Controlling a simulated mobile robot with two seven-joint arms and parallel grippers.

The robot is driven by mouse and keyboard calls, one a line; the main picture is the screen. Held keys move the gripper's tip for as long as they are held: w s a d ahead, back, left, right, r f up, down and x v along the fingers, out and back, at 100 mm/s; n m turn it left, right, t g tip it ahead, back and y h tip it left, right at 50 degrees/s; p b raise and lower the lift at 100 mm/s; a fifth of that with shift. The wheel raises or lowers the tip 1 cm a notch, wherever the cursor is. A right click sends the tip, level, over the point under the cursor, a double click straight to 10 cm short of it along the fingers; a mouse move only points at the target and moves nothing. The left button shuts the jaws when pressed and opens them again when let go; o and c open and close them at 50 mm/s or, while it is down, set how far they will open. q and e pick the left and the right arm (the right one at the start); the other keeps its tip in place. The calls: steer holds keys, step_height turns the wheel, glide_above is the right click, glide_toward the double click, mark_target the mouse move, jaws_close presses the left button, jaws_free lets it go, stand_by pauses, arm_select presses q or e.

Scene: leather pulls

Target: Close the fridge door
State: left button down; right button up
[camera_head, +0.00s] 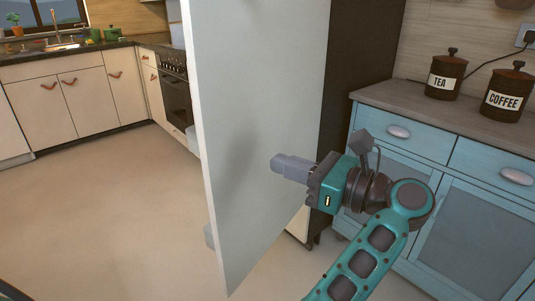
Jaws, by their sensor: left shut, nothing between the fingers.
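The fridge door (255,110) stands open as a tall pale grey panel in the middle of the head view. Its free edge is on the left, and its outer face is toward me. Bits of door shelves (209,236) peek out behind that edge. The dark side of the fridge (365,65) rises to the right of the door; the fridge interior is hidden. My left gripper (284,167) is shut and empty, with its fingers pointing left in front of the door's outer face. I cannot tell whether they touch it. My right gripper is not in view.
A blue cabinet (465,225) with tea (443,80) and coffee (504,98) canisters on top stands at the right, close to my left arm. An oven (176,98) and cream cabinets (75,100) are behind. The floor (105,210) left of the door is clear.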

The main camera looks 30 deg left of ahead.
mark_target(216, 142)
arm_select(q)
steer(key=a, duration=0.8)
steer(key=w+a, duration=0.1)
steer(key=a, duration=0.3)
steer(key=shift+w+a, duration=0.1)
steer(key=shift+a, duration=0.25)
steer(key=shift+a, duration=0.15)
